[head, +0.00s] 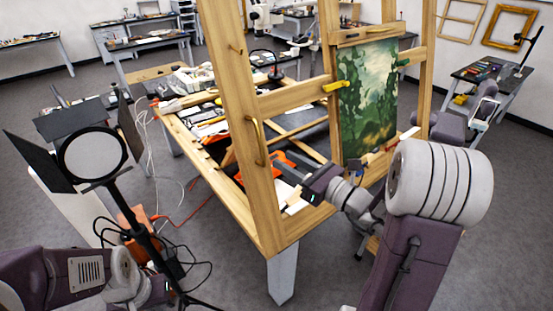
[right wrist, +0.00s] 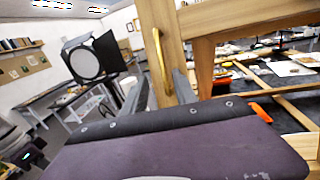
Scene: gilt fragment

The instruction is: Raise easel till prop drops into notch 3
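The wooden easel (head: 233,110) stands at the table's near side and holds a green landscape painting (head: 367,100). A brass-yellow handle (head: 258,142) is fixed to its near left post; it also shows in the right wrist view (right wrist: 160,62). My right gripper (head: 276,162) is at the handle's lower part. In the right wrist view its fingers (right wrist: 161,88) are apart, with the handle's lower end seen between them; I cannot tell whether they touch it. My left arm is low at the left, its gripper (head: 155,290) too unclear to judge. I cannot make out the prop or the notches.
A worktable (head: 190,148) with tools, papers and an orange item (head: 252,172) lies behind the easel post. A studio lamp on a stand (head: 93,157) is at the left, with cables on the floor. More benches stand behind. Grey floor is open at the front.

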